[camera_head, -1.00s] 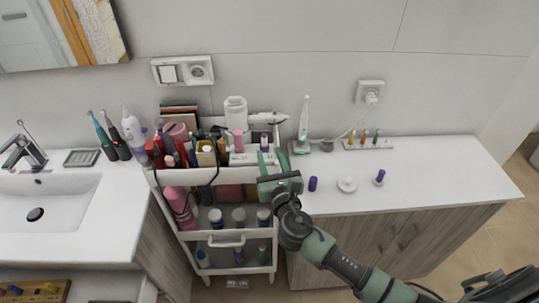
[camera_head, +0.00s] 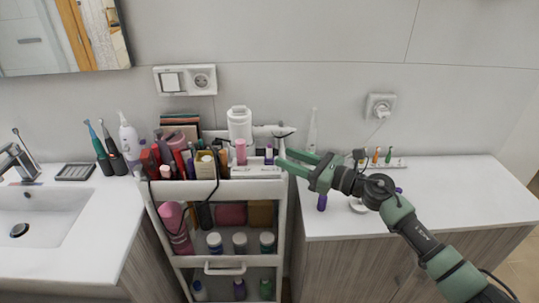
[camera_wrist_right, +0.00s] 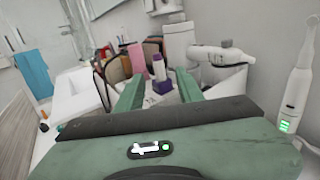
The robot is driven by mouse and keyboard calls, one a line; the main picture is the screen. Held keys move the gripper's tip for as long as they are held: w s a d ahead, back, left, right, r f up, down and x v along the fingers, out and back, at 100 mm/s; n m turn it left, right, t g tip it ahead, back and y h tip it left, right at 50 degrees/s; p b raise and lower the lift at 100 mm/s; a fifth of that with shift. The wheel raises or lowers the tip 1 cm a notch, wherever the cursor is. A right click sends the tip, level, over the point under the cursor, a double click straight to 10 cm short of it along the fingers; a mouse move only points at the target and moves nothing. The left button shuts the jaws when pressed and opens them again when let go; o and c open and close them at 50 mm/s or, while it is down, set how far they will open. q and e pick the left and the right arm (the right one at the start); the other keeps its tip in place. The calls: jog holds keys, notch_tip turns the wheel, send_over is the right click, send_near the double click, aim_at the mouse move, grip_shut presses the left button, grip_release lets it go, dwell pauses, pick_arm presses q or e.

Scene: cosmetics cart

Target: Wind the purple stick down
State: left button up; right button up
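A small purple stick (camera_head: 269,155) stands upright in a white holder on the right of the cart's top shelf. I see no contact. A purple cap-like piece (camera_head: 322,202) stands on the right counter. My left gripper is not in view.
The white cart (camera_head: 236,189) is crowded with bottles and tubes. A pink bottle (camera_head: 241,151) stands left of the stick, with a white dryer-like device (camera_head: 268,130) behind. A white toothbrush (camera_wrist_right: 299,92) stands at right. The counter's front (camera_head: 440,208) is mostly clear.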

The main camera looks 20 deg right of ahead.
aim_at(269, 157)
jog(key=p+x, duration=0.1)
jog(key=x, duration=0.4)
jog(key=shift+w+a+r+p, duration=0.15)
jog(key=shift+w+p, duration=0.05)
jog(key=shift+p, duration=0.2)
jog(key=shift+w+a, duration=0.35)
jog(key=shift+w, duration=0.05)
grip_shut()
